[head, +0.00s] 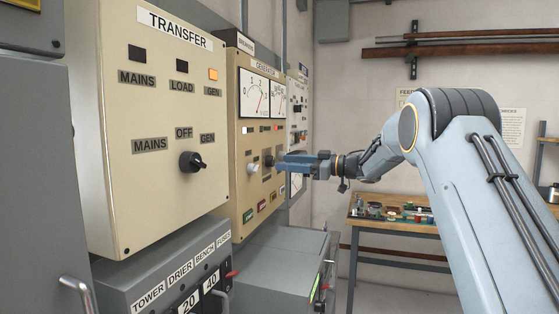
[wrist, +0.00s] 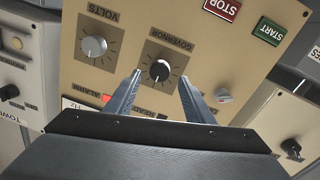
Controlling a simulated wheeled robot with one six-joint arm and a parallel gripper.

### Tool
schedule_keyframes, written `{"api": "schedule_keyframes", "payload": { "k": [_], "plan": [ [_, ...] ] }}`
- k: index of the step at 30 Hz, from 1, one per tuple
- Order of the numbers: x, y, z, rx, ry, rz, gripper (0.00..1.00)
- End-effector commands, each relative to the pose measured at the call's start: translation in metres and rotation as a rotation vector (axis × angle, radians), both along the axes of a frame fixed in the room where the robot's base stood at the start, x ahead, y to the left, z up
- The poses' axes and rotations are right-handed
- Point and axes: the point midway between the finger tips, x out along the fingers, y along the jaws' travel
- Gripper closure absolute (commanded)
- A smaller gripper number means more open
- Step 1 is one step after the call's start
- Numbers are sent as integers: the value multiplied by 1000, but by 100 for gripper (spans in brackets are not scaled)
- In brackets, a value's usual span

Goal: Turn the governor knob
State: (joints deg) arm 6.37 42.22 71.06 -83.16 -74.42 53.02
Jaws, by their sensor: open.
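The governor knob (wrist: 160,70) is a dark round knob with a pale pointer mark, set in a ring of tick marks under a GOVERNOR label on the beige generator panel (head: 244,190). In the wrist view the panel appears upside down. My gripper (wrist: 158,82) is open, with one finger on each side of the knob in the picture; I cannot tell whether the fingertips reach around it. In the head view my gripper (head: 282,164) is close in front of the generator panel, and the knob there is partly hidden by it.
A grey VOLTS knob (wrist: 94,47) sits beside the governor knob. Red STOP (wrist: 222,8) and green START (wrist: 269,31) labels and a small light switch (wrist: 224,96) are near. The transfer panel (head: 150,130) stands left. A workbench (head: 400,222) with tools stands behind.

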Motion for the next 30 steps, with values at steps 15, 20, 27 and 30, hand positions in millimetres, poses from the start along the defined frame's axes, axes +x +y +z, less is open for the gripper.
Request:
{"api": "schedule_keyframes", "payload": {
  "k": [15, 20, 27, 30],
  "plan": [
    [14, 31, 0, 0, 0, -2, 52],
    [14, 31, 0, 0, 0, -2, 64],
    [14, 31, 0, 0, -1, -2, 93],
    [14, 31, 0, -1, -7, -2, 93]
  ]
}}
